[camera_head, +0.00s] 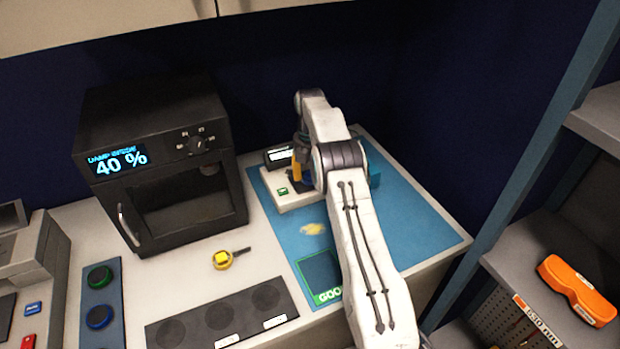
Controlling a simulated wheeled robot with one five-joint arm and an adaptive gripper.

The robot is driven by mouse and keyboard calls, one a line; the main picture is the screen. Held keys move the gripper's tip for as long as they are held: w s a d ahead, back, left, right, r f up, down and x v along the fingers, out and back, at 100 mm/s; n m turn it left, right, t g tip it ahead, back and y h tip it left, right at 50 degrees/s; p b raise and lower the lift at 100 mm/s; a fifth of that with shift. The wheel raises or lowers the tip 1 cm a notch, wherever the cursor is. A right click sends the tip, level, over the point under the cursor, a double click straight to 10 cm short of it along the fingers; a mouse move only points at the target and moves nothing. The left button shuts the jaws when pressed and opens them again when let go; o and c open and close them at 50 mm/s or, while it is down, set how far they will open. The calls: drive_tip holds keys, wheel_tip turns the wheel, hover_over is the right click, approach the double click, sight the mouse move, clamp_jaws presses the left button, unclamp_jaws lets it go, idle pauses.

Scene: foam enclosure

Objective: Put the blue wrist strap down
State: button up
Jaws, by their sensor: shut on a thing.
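My gripper (302,152) is at the back of the counter, over the right end of a small white device with a display (282,156). The arm hides much of it. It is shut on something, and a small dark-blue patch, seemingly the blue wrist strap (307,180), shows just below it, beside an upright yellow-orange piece. The strap's shape and any contact with the surface cannot be made out. A blue mat (420,228) covers the counter around and right of the arm.
A black oven-like box (165,165) reading 40 % stands left. A yellow round tool (222,259), a dark strip with round recesses (215,318) and a green-labelled square (320,275) lie in front. Shelves with an orange case (577,289) stand right.

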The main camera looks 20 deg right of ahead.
drive_tip(key=shift+f, duration=0.85)
drive_tip(key=shift+f, duration=0.1)
drive_tip(key=o, duration=1)
